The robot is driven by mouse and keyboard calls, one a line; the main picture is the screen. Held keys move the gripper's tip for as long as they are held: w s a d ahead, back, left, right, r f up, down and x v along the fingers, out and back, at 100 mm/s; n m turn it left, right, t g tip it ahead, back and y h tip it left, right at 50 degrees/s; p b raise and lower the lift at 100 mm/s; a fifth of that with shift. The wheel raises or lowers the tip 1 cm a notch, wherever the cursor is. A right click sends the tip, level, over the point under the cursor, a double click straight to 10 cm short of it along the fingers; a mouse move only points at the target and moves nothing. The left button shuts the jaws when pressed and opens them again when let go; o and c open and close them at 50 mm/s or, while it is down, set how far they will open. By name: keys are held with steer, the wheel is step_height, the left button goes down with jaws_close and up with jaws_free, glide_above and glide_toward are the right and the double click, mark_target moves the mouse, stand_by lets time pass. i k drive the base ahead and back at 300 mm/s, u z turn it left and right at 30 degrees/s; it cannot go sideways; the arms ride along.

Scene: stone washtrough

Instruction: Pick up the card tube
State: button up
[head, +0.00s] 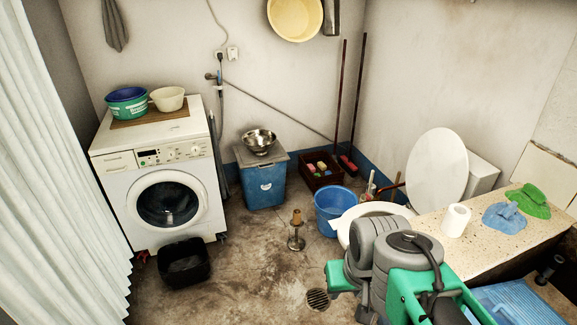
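In the head view, a small brown card tube (296,216) sits upright at the top of a metal stand (296,240) on the stone floor, near the middle of the room. Nothing covers it. My green and grey arm is folded at the lower right, well apart from the tube. The fingers of my gripper cannot be made out; they seem hidden behind or below the arm's links.
A blue bucket (331,218) and a toilet (438,168) stand right of the stand. A black basin (184,266) lies before the washing machine (160,190). A white roll (455,220) stands on the speckled ledge (485,245). Floor between basin and drain (317,299) is clear.

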mark_target(297, 218)
steer(key=i, duration=0.55)
steer(key=u, duration=0.7)
steer(key=i, duration=2)
steer(key=u, duration=0.7)
